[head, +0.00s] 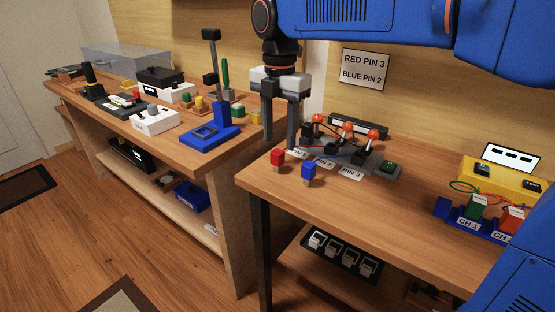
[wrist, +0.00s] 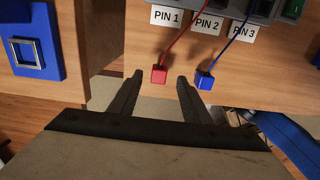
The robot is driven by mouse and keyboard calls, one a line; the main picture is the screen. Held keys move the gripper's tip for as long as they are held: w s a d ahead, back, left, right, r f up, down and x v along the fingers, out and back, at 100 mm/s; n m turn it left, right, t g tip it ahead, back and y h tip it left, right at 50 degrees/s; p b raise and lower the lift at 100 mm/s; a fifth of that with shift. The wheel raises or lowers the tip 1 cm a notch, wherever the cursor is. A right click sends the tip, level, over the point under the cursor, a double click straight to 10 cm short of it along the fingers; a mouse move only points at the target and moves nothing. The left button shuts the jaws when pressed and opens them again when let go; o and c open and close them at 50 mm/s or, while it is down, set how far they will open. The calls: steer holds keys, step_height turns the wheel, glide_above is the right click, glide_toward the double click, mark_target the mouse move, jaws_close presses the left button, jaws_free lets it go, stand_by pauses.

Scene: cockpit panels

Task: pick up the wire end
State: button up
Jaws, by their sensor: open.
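The red wire end (head: 278,156) is a small red block near the left front edge of the right table. It also shows in the wrist view (wrist: 159,74), with a red wire running up from it. The blue wire end (head: 309,172) stands just right of it, and in the wrist view (wrist: 204,80) a blue wire leads up to the panel. My gripper (head: 280,146) is open and empty. In the wrist view the red block appears ahead of the gap between my fingertips (wrist: 160,76), and the blue block lies to the right of the right finger.
A grey panel (head: 382,170) with orange-knobbed levers and PIN labels (wrist: 208,24) stands behind the wire ends. A sign (head: 363,68) reads "RED PIN 3, BLUE PIN 2". Coloured CH connectors (head: 468,224) sit at right. A blue stand (head: 208,136) is on the left table.

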mark_target(278, 151)
steer(key=shift+s+a+f, duration=0.1)
steer(key=shift+f, duration=1.3)
steer(key=shift+s+a+f, duration=0.1)
steer(key=shift+f, duration=1.3)
jaws_close()
